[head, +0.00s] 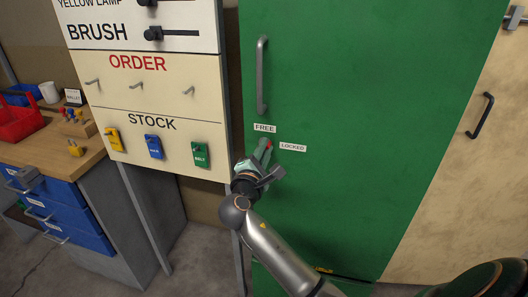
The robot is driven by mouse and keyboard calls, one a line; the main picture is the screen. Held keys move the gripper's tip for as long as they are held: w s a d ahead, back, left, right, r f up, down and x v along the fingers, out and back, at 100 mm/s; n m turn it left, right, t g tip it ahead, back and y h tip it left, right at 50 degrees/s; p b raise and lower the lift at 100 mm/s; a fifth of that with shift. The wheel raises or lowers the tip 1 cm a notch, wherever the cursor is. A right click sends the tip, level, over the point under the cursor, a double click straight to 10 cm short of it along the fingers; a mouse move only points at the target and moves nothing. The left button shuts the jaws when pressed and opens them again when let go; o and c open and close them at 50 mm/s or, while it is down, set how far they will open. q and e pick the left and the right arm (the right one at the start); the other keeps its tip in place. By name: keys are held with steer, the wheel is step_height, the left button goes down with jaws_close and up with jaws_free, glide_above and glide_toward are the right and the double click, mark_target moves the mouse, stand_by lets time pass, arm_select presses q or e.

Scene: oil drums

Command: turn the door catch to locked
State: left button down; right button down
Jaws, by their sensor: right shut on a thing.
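The green door (370,110) fills the middle of the head view. The door catch (268,145) shows as a small red piece near the door's left edge, just below the FREE label (264,128) and left of the LOCKED label (292,147). Its red end points up and slightly right, between the two labels. My right gripper (263,158) is shut on the catch, and its fingers and wrist hide most of it. The catch's exact angle is hard to tell. My left gripper is not in view.
A long grey handle (262,75) stands on the door above the catch. Left is a cream board (150,100) with hooks and coloured tags. A wooden workbench (85,150) with blue drawers holds a red tote (18,120). A cream panel with a black handle (480,115) is right.

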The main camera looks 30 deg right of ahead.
steer(key=m+b, duration=0.1)
steer(key=m, duration=0.1)
steer(key=m+b, duration=0.1)
steer(key=m, duration=0.1)
steer(key=m+b, duration=0.2)
steer(key=shift+s+f+m, duration=0.1)
steer(key=shift+f+m, duration=0.3)
stand_by(0.3)
steer(key=c, duration=0.9)
jaws_free()
